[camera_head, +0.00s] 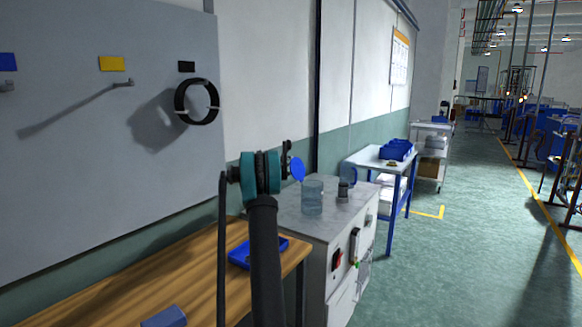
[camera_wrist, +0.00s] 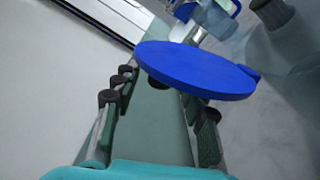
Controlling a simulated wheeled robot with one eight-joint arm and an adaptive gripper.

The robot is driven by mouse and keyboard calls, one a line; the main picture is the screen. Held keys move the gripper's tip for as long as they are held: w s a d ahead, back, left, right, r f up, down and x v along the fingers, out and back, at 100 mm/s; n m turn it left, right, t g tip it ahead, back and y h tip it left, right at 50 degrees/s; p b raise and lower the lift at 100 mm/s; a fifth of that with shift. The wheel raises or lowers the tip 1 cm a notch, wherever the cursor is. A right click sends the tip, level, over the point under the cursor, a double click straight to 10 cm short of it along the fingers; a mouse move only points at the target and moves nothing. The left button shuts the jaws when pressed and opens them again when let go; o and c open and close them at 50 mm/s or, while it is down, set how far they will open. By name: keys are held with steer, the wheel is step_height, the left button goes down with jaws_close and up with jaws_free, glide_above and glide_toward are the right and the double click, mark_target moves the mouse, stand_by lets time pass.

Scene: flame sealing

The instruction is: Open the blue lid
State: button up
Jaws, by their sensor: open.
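A round blue lid (camera_wrist: 195,70) fills the upper middle of the wrist view, tilted, its near edge across the fingers' far ends. In the head view the blue lid (camera_head: 298,169) is a small disc beside the gripper's end, above and left of a clear bluish jar (camera_head: 312,199). My gripper (camera_wrist: 160,105) is open, with one finger on each side below the lid. In the head view my gripper (camera_head: 287,160) is partly hidden by my arm. I cannot tell whether a finger touches the lid, nor what supports the lid.
The jar stands on a grey-white cabinet (camera_head: 335,215) with a dark grey cylinder (camera_head: 343,191) to its right. A wooden table (camera_head: 190,270) holds a blue tray (camera_head: 240,258) at the left. A blue-legged table (camera_head: 372,158) stands beyond. Green floor is free on the right.

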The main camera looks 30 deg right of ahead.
steer(key=shift+w+d, duration=0.1)
steer(key=shift+d, duration=0.15)
jaws_close()
stand_by(0.3)
